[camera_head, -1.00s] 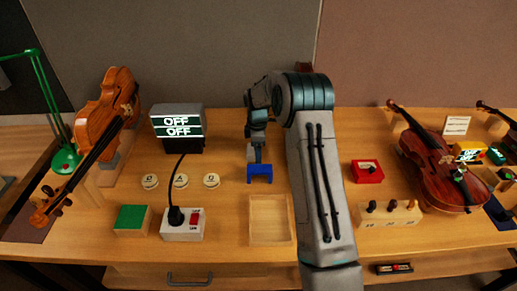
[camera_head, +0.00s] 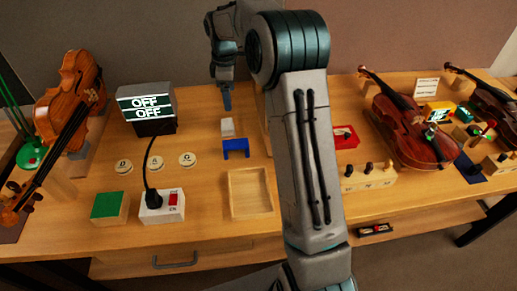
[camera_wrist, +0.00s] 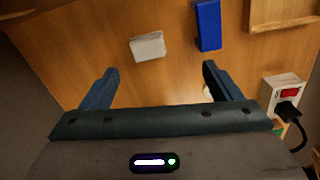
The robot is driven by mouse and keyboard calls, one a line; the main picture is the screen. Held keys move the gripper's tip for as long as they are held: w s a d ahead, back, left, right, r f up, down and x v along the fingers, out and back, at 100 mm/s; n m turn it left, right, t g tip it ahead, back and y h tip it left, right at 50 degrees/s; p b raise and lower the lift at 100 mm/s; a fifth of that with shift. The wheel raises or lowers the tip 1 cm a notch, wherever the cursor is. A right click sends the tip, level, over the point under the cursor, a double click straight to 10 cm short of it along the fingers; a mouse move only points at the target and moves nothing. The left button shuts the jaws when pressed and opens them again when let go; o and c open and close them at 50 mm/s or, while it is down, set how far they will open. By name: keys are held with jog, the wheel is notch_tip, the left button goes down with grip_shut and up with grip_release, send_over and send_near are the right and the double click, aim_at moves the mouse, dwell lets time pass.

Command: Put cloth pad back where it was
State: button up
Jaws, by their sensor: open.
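A small whitish-grey block (camera_head: 227,127), which looks like the cloth pad, rests on the bench just behind a blue bracket-shaped stand (camera_head: 235,149). In the wrist view the pad (camera_wrist: 148,46) lies on bare wood beside the blue stand (camera_wrist: 208,26), with a gap between them. My gripper (camera_head: 227,103) is behind the pad, above the back of the bench. In the wrist view my gripper (camera_wrist: 159,70) has its fingers wide apart with nothing between them. The pad is beyond the fingertips.
An empty wooden tray (camera_head: 250,194) is in front of the blue stand. A white switch box (camera_head: 162,206) with a cable, a green-topped block (camera_head: 110,206) and an OFF display (camera_head: 147,110) are left. A red tray (camera_head: 345,137) and a violin (camera_head: 415,130) are right.

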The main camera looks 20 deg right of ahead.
jog(key=s+r+m, duration=0.4)
jog(key=s+r, duration=0.2)
jog(key=s, duration=0.3)
jog(key=s+f+m+t, duration=0.2)
jog(key=s+m, duration=0.8)
jog(key=s, duration=1.5)
jog(key=shift+s+a+t, duration=0.35)
jog(key=shift+a+t, duration=0.05)
jog(key=shift+t, duration=0.2)
